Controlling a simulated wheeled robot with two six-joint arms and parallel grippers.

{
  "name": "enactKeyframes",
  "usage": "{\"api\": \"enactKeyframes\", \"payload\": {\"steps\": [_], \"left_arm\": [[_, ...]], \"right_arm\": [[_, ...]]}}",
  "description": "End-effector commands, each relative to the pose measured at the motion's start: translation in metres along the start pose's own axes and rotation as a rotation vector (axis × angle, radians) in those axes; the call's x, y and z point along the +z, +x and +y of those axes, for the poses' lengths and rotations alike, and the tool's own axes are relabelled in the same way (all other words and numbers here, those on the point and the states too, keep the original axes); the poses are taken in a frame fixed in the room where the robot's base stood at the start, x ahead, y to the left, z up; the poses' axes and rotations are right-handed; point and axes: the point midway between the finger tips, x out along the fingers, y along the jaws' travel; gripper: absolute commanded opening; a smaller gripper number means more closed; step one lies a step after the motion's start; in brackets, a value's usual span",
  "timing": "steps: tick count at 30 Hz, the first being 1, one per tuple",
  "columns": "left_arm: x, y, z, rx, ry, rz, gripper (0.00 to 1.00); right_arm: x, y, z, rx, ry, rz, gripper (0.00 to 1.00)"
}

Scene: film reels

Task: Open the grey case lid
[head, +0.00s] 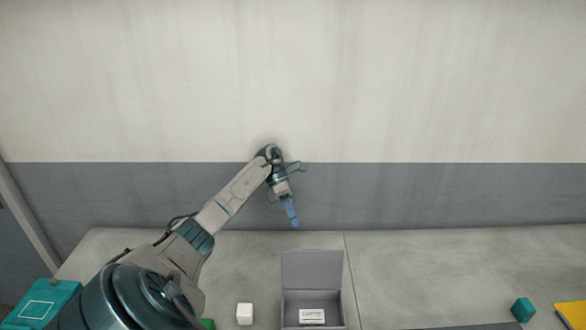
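The grey case (341,313) stands on the table at the bottom middle of the head view. Its lid (312,268) stands up at the back, so the case is open and its dark inside shows. A white label or card with dark print (312,316) shows at the front of the case; I cannot tell whether it lies inside. My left gripper (293,219) hangs above and behind the raised lid, fingers pointing down, apart from the case in the picture. Its blue fingers overlap from this side, so their opening is unclear. My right gripper is out of view.
A white cube (244,314) stands left of the case, with a green thing (207,324) partly hidden by my arm. A teal box (44,303) is far left. A teal block (523,309) and a yellow thing (573,313) are far right.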

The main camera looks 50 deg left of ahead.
Motion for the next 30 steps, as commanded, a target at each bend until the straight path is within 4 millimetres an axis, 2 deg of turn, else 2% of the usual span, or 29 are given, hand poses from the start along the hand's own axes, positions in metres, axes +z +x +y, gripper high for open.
{"api": "enactKeyframes", "payload": {"steps": [16, 20, 26, 28, 30], "left_arm": [[0.001, -0.002, -0.001, -0.001, 0.001, 0.0, 0.33], [0.004, -0.01, -0.008, 0.0, 0.001, 0.0, 0.33], [0.013, -0.031, -0.026, -0.001, 0.001, 0.0, 0.33], [0.005, -0.019, -0.026, 0.002, 0.001, 0.004, 0.33], [0.002, -0.013, -0.034, 0.003, 0.002, 0.005, 0.33]], "right_arm": [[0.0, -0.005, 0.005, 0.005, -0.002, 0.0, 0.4], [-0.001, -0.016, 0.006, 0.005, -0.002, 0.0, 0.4], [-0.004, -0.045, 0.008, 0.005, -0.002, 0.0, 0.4], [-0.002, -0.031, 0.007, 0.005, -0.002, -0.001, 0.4], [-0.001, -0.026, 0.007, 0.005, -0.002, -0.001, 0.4]]}}
